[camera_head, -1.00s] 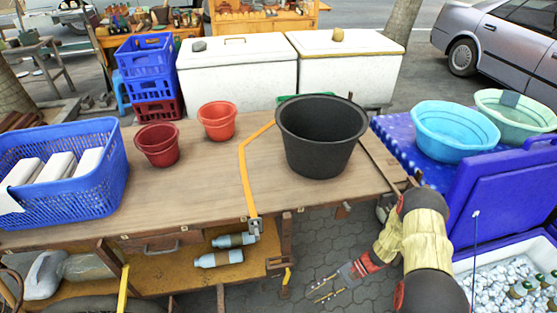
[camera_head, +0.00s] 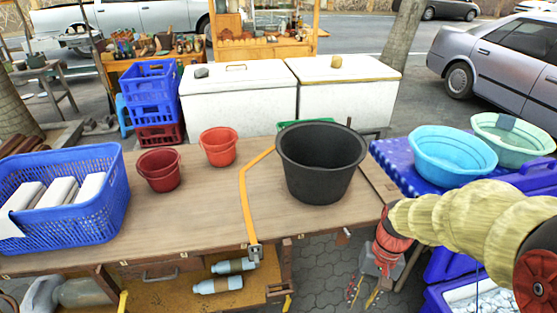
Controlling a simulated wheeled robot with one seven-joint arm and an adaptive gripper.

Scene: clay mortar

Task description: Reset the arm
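My arm (camera_head: 455,220), in a yellowish sleeve, reaches in from the right edge of the head view. Its red wrist bends downward beside the right end of the wooden table. My gripper (camera_head: 363,294) hangs below, pointing down over the paving. Its two thin fingers are apart, with nothing visible between them. It touches no object that I can see.
A large black tub (camera_head: 320,175), red pots (camera_head: 159,170) and a blue basket (camera_head: 100,222) stand on the wooden table (camera_head: 200,220). A light blue basin (camera_head: 450,158) stands on a blue surface at right. A blue cooler (camera_head: 450,268) sits near my arm.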

